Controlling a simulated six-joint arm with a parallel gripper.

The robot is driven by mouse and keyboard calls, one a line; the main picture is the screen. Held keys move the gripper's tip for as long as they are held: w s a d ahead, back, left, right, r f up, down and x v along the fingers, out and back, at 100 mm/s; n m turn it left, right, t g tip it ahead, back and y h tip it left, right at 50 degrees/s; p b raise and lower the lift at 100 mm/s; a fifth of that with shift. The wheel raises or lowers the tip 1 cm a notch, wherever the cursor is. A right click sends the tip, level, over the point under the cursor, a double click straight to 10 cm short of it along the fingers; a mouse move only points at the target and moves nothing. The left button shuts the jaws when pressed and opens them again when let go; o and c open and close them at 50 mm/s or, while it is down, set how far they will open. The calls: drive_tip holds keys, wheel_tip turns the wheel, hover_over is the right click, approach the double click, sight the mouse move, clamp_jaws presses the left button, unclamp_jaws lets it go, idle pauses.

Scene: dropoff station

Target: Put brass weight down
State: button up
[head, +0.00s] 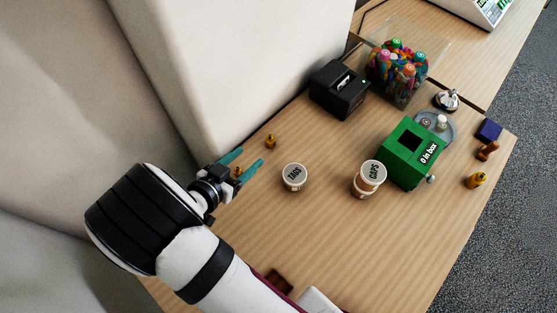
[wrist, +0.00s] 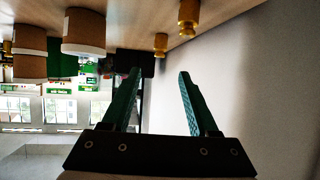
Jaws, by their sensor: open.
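Small brass weights stand upright on the wooden table. One brass weight (head: 238,172) is close beside my gripper (head: 243,162) in the head view, partly hidden by it. Another (head: 270,141) stands a little beyond the fingertips. A third brass piece (head: 477,180) is at the far right. In the upside-down wrist view, a nearer brass weight (wrist: 189,15) and a farther one (wrist: 161,45) stand on the table. My gripper (wrist: 160,74) has its two green fingers apart, with nothing held between them.
A TAGS tub (head: 294,183) and a CAPS tub (head: 369,180) stand to the right. Beyond are a green box (head: 402,168), a black printer (head: 336,98), a clear bin of colourful items (head: 395,75) and a grey tray (head: 449,132). A pale padded wall (head: 235,60) borders the table's left side.

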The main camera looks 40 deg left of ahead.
drive_tip(key=w+d+r+m+g+h, duration=0.2)
drive_tip(key=w+d+r+h, duration=0.15)
drive_tip(key=d, duration=0.45)
drive_tip(key=w+d+r+m+g+h, duration=0.2)
drive_tip(key=w+d+r+h, duration=0.15)
drive_tip(key=d, duration=0.45)
drive_tip(key=w+d+r+m+g+h, duration=0.15)
drive_tip(key=w+d+r, duration=0.25)
drive_tip(key=d, duration=0.4)
drive_tip(key=s+d+r+m+g, duration=0.25)
drive_tip(key=d+g, duration=0.25)
drive_tip(key=d, duration=0.5)
drive_tip(key=s+d+r+g+y, duration=0.2)
drive_tip(key=s+y, duration=0.6)
drive_tip(key=s, duration=0.4)
drive_tip(key=shift+s+d+r, duration=0.2)
drive_tip(key=shift+s+r, duration=0.1)
